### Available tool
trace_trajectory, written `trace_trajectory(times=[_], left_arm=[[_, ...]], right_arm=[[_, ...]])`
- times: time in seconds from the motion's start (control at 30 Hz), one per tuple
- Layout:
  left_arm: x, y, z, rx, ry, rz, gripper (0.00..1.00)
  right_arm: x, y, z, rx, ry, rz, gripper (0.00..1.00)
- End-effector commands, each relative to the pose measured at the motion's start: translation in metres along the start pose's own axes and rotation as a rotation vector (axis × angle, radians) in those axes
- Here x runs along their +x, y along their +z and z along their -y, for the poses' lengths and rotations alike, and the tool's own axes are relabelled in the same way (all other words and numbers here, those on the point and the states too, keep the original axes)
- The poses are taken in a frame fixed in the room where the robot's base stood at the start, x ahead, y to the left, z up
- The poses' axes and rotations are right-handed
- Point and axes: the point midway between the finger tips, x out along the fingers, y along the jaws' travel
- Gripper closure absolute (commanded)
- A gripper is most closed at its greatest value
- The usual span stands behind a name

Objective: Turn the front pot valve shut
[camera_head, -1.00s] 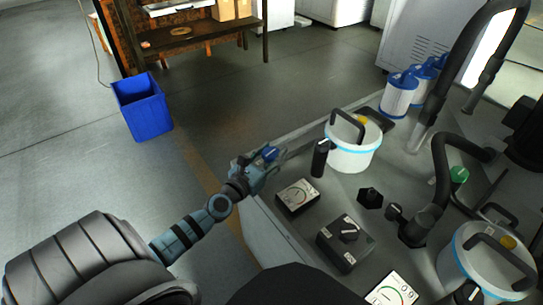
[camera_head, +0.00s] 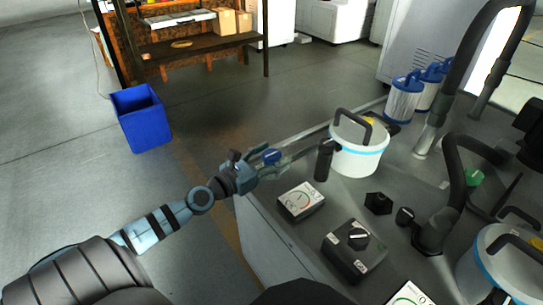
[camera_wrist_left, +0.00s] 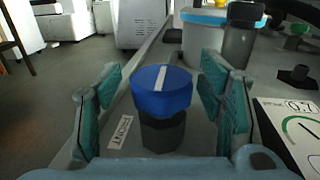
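A blue round valve knob (camera_head: 271,156) with a white line on top stands on a dark hexagonal base at the near left edge of the bench. In the left wrist view the knob (camera_wrist_left: 161,92) is centred, its line pointing almost straight away from me. My left gripper (camera_head: 262,170) is open at the knob. In the wrist view its teal-padded fingers (camera_wrist_left: 165,105) stand on both sides of the knob, with gaps visible. A small label plate (camera_wrist_left: 121,132) lies left of the base. The lower base is partly hidden by my gripper. My right gripper is not in view.
A white pot (camera_head: 358,150) with a blue band and a black upright cylinder (camera_head: 324,160) stand beyond the knob. A gauge plate (camera_head: 301,201) and a dark box with a switch (camera_head: 354,249) are to the right. A green knob (camera_head: 473,178) is farther right. A blue bin (camera_head: 142,118) stands on the floor.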

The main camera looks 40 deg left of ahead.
Motion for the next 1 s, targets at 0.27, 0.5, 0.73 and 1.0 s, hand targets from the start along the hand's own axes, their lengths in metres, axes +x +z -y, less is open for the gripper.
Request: trace_trajectory(times=[0.27,0.5,0.73,1.0], left_arm=[[-0.002,0.000,0.000,0.000,0.001,-0.001,0.37],[-0.036,-0.002,0.001,0.007,-0.004,-0.009,0.37],[-0.094,-0.002,0.001,0.004,-0.008,-0.011,0.37],[-0.119,-0.001,0.000,0.000,-0.003,-0.003,0.37]], right_arm=[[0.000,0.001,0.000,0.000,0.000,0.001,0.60],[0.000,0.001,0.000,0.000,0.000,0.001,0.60],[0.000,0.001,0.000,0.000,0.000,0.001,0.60],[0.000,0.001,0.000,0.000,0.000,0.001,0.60]])
